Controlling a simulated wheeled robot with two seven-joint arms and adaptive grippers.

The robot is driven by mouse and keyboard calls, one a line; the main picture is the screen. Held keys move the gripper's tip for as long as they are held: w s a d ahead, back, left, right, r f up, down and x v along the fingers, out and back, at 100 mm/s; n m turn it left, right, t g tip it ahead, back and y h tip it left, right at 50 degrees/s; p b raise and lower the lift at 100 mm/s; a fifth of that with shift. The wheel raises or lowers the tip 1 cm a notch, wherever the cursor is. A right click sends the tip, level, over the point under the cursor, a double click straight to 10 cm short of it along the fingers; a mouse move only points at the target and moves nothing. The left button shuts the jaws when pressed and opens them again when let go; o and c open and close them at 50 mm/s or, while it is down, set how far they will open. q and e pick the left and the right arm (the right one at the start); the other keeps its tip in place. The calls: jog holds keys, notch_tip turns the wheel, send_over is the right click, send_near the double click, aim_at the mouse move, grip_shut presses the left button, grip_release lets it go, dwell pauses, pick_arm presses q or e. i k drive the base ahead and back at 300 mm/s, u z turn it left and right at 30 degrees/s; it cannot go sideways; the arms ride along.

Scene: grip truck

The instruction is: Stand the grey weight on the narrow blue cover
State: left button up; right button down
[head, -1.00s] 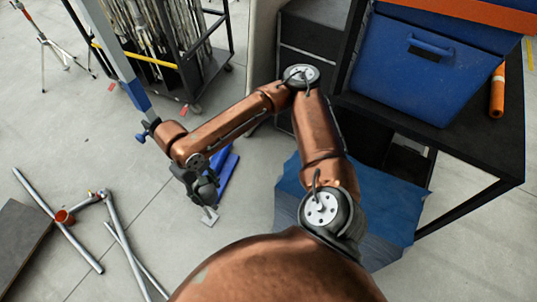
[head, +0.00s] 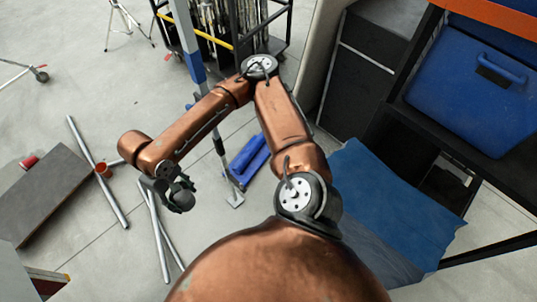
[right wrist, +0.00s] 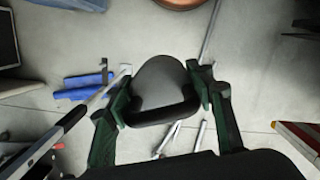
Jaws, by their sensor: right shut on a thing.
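The grey weight (head: 183,200), dark and rounded, is held in my right gripper (head: 170,189) above the floor at left centre of the head view. In the right wrist view, the weight (right wrist: 160,82) sits between the green-black fingers of the right gripper (right wrist: 163,95). A narrow blue piece (head: 248,160) lies on the floor to the right of the gripper; I cannot tell if it is the narrow blue cover. A wider blue cover (head: 390,197) lies at the right, by the black shelf. My left gripper is not in view.
A stand's pole (head: 218,140) rises between the gripper and the narrow blue piece. Metal tubes (head: 158,235) and a dark board (head: 42,190) lie on the floor at the left. A blue bin (head: 470,105) stands on the black shelf (head: 400,110).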

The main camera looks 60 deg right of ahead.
aim_at(388, 198)
jog(key=u, duration=0.25)
jog(key=k, duration=0.6)
jog(key=z, duration=2.3)
